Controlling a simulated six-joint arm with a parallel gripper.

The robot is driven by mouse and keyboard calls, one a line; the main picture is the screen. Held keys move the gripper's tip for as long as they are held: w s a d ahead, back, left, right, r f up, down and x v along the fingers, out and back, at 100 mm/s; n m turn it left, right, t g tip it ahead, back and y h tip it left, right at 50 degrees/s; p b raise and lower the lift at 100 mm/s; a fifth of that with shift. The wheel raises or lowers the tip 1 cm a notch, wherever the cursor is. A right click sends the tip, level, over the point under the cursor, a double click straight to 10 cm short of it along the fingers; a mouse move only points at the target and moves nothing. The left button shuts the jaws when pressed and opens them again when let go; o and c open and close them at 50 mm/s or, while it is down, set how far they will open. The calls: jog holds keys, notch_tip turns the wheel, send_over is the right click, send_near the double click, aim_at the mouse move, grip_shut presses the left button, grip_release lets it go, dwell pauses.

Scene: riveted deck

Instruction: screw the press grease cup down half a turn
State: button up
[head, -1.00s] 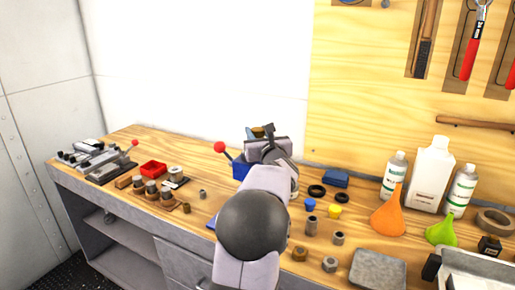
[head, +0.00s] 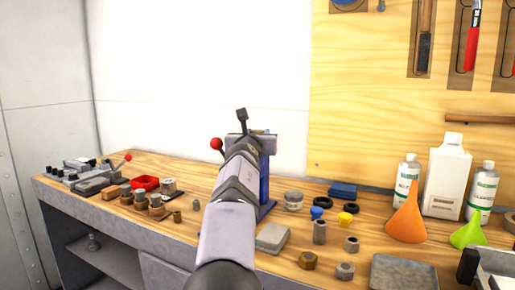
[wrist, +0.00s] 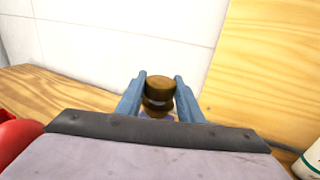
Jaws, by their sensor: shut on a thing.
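The brass-brown grease cup (wrist: 159,88) shows in the wrist view, upright between the two blue-grey fingers of my gripper (wrist: 160,79). The gripper is shut on the cup, one finger at each side. In the head view the blue press (head: 265,178) stands on the bench behind my arm, with a red ball knob (head: 216,144) to its left. My arm covers much of the press there, and I cannot make out the cup in that view. The cup's lower end and its seat are mostly hidden in the wrist view.
A grey block (head: 272,238) lies near my arm. A tool board stands behind.

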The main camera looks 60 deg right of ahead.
jog(key=shift+m+g+b, duration=0.3)
jog(key=shift+b, duration=0.15)
jog(key=o, duration=1.1)
jog(key=shift+a, duration=0.15)
jog(key=shift+b+v, duration=1.1)
jog(key=shift+v, duration=2.45)
